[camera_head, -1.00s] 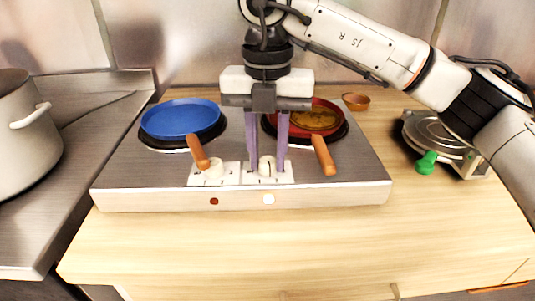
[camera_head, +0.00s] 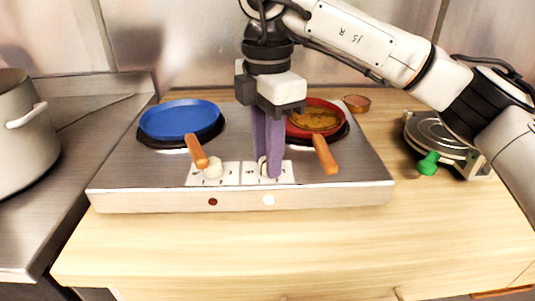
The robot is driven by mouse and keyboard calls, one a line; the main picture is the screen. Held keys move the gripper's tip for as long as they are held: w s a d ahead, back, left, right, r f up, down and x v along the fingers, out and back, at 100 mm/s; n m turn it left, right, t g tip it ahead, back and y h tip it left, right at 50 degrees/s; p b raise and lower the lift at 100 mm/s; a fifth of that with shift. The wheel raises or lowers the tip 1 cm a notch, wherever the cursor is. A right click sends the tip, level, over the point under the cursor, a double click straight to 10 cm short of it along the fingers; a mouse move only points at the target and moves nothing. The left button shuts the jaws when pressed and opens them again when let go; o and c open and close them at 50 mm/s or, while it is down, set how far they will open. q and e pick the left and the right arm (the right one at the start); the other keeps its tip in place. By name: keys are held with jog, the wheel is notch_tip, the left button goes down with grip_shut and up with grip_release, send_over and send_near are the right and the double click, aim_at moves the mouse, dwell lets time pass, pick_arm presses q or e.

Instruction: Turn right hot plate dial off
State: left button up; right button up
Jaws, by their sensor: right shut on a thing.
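The hot plate (camera_head: 120,178) is a wide metal unit with two burners and two white dial plates along its front. My right gripper (camera_head: 268,170) points down, its purple fingers shut on the right dial (camera_head: 262,166), which they mostly hide. The left dial (camera_head: 213,168) is a cream knob, partly under a pan handle. On the front face the left indicator light (camera_head: 213,202) is dark red and the right indicator light (camera_head: 269,200) is pale and bright. My left gripper is not in view.
A blue pan (camera_head: 180,119) is on the left burner and a red pan (camera_head: 328,103) with brown food is on the right; its handle (camera_head: 325,155) lies close to my gripper. A large pot (camera_head: 22,145) stands left, a waffle-iron-like appliance (camera_head: 430,133) right, a small copper bowl (camera_head: 357,103) behind.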

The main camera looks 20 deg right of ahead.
jog(key=m, duration=0.2)
jog(key=shift+m+b, duration=0.35)
jog(key=shift+m, duration=0.05)
jog(key=shift+f+m+b, duration=0.1)
jog(key=shift+m+b, duration=0.3)
jog(key=m+b, duration=0.1)
jog(key=b, duration=0.3)
jog(key=m+b, duration=0.2)
jog(key=b, duration=0.1)
jog(key=shift+f+b, duration=0.3)
jog(key=shift+b, duration=0.05)
jog(key=shift+m+b, duration=0.5)
jog(key=shift+b, duration=0.3)
jog(key=m+b, duration=0.1)
jog(key=b, duration=0.3)
jog(key=shift+r, duration=0.1)
jog(key=shift+r+m+b, duration=0.1)
jog(key=shift+m+b, duration=0.2)
jog(key=shift+b, duration=0.65)
jog(key=shift+r+b, duration=0.2)
jog(key=shift+b, duration=0.35)
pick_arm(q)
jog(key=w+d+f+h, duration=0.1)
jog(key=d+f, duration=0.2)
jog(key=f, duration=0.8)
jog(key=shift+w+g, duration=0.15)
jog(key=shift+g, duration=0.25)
